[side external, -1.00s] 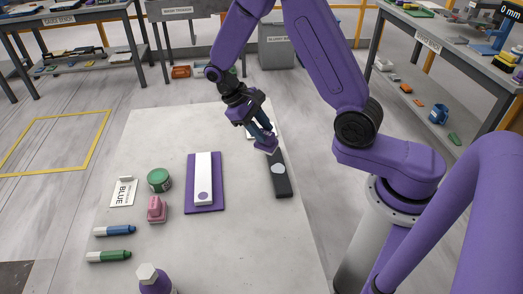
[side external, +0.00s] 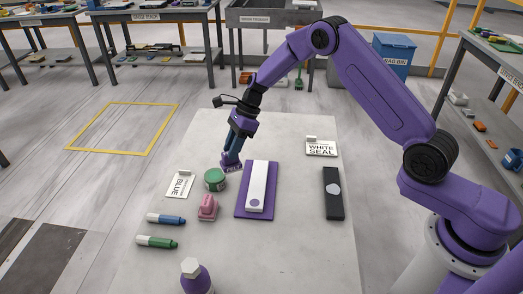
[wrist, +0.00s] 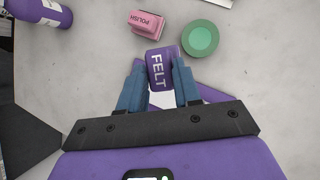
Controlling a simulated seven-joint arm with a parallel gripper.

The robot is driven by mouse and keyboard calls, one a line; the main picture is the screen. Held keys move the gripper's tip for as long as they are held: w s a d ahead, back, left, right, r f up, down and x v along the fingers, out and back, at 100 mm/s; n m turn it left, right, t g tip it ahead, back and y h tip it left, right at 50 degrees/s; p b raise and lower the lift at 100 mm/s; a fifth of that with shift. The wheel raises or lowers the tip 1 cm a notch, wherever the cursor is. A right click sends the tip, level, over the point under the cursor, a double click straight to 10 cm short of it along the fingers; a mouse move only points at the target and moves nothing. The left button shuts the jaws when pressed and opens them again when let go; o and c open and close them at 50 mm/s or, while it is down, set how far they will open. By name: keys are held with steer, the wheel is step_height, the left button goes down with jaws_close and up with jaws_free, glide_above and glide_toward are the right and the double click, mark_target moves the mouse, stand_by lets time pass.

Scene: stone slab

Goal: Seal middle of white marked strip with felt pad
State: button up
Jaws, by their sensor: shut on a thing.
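My gripper (side external: 235,148) is shut on a purple felt pad (side external: 231,167). In the wrist view the pad (wrist: 159,66), lettered FELT, sits between the blue fingers. The pad is beside a green tin, left of the far end of a purple board (side external: 242,206); I cannot tell whether it touches the slab.
The green tin (side external: 215,181) and a pink POLISH block (side external: 208,208) stand left of the board. A BLUE card (side external: 179,187), two markers (side external: 166,219) and a purple bottle (side external: 196,280) are nearby. A WHITE SEAL card (side external: 321,150) lies far right. The slab between board and dark strip is clear.

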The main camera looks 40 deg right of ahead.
steer(key=w+a+m+t+h, duration=0.1)
steer(key=w+a+m+t, duration=0.2)
steer(key=w+m, duration=0.3)
steer(key=shift+f, duration=2.85)
steer(key=shift+f, duration=0.45)
steer(key=shift+r, duration=3.5)
steer(key=shift+s+d, duration=0.1)
